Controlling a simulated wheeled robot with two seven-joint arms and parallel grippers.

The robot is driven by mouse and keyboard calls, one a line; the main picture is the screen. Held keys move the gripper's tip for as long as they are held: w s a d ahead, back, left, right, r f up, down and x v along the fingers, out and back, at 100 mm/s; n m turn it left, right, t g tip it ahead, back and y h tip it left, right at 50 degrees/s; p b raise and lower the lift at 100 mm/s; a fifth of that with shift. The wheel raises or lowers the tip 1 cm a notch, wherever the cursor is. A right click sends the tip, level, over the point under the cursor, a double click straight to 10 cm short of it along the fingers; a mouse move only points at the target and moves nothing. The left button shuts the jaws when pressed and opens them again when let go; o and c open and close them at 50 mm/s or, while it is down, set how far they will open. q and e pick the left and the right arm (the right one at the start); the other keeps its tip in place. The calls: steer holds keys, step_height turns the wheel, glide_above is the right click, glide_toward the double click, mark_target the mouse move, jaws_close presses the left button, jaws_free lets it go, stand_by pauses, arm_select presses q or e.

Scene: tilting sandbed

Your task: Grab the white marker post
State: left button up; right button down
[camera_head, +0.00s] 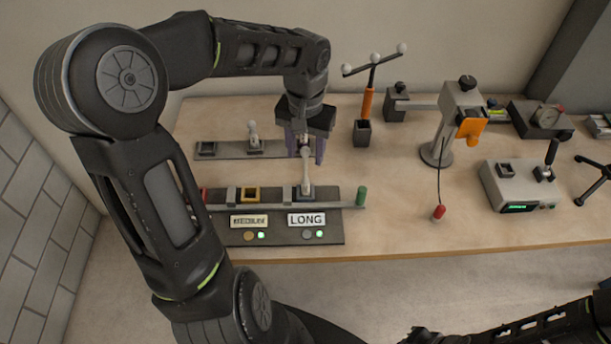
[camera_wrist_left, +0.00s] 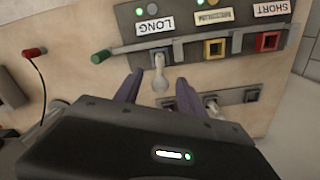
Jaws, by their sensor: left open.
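A white post with a rounded top (camera_head: 307,178) stands in the dark socket behind the LONG label. It also shows in the left wrist view (camera_wrist_left: 159,68). My left gripper (camera_head: 305,152) reaches down from above with purple fingers spread. In the left wrist view, its fingertips (camera_wrist_left: 159,79) lie on either side of the post, with gaps showing. Whether either finger touches the post is unclear. A second, smaller pale post (camera_head: 253,134) stands on the grey strip behind. My right gripper cannot be made out; only dark arm parts show at the bottom right.
The grey panel (camera_head: 280,238) carries a MEDIUM label and a yellow socket (camera_head: 248,195). A green-ended rail (camera_head: 361,196) runs along it.

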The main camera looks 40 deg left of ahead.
mark_target(305, 175)
arm_select(q)
steer(key=shift+f, duration=1.3)
jaws_close()
stand_by(0.8)
